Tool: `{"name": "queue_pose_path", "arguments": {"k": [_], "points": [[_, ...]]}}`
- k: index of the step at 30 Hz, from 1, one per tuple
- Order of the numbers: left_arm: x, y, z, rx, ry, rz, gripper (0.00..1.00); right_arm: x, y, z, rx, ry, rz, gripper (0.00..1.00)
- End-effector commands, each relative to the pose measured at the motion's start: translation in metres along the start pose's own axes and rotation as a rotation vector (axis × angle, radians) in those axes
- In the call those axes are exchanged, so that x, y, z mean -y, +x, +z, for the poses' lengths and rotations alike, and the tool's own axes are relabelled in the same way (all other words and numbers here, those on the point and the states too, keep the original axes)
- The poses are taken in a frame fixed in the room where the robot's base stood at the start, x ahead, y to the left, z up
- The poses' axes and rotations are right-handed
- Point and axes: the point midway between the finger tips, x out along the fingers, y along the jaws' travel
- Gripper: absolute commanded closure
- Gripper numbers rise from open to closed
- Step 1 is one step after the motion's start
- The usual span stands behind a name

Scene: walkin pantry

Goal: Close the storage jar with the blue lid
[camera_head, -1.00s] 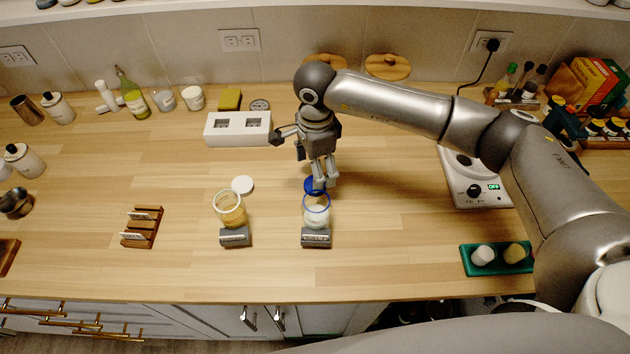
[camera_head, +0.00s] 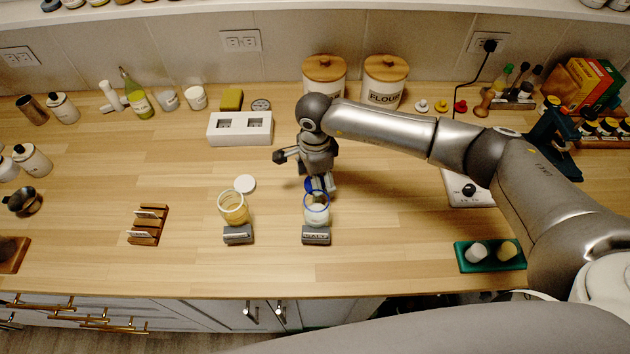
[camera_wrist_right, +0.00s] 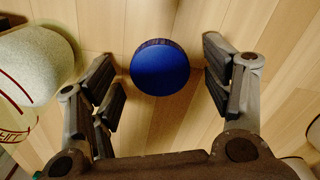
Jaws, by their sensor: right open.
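The storage jar with a blue rim (camera_head: 316,210) stands open on the counter, with white contents and a grey label block in front. The blue lid (camera_head: 312,184) lies just behind it, partly hidden by my right gripper (camera_head: 322,184). In the right wrist view the round blue lid (camera_wrist_right: 160,68) lies flat on the wood between the spread fingers of my right gripper (camera_wrist_right: 160,85). The fingers are open and no clear contact with the lid shows. My left gripper is not in view.
A second open jar (camera_head: 233,208) with yellowish contents stands to the left, its white lid (camera_head: 245,184) behind it. A white socket box (camera_head: 240,128) is farther back. Two wooden-lidded canisters (camera_head: 385,82) stand at the wall. A green tray (camera_head: 490,256) is at right.

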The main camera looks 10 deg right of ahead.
Motion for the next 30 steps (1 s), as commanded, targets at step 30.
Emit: {"name": "queue_pose_path", "arguments": {"k": [30], "points": [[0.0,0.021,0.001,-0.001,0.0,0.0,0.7,0.002,-0.045,-0.001,-0.001,-0.001,-0.007,0.62]]}}
